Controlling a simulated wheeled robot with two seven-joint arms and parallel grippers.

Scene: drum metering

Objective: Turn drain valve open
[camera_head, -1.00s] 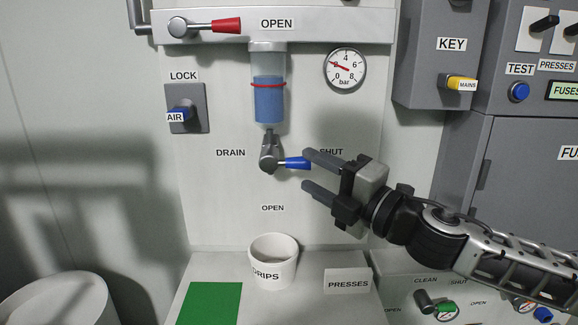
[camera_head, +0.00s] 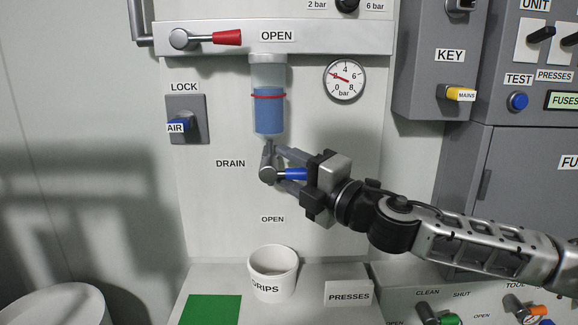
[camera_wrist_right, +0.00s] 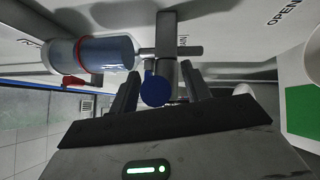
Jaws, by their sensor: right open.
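The drain valve has a grey body (camera_head: 267,174) and a blue handle (camera_head: 295,174) that points right, about level. It sits under the clear bowl of blue liquid (camera_head: 269,112). My right gripper (camera_head: 284,170) is open, with one finger above the blue handle and one below it. In the right wrist view the blue handle end (camera_wrist_right: 156,90) shows between the two open fingers (camera_wrist_right: 160,92); a gap shows on each side. The SHUT label is hidden behind my gripper. The OPEN label (camera_head: 273,219) is below the valve. My left gripper is not in view.
A white DRIPS cup (camera_head: 273,274) stands below the valve on the ledge, beside a green square (camera_head: 212,309) and a PRESSES sign (camera_head: 348,292). A red-handled lever (camera_head: 227,38) and a pressure gauge (camera_head: 344,80) are above. The grey cabinet (camera_head: 443,190) is at right.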

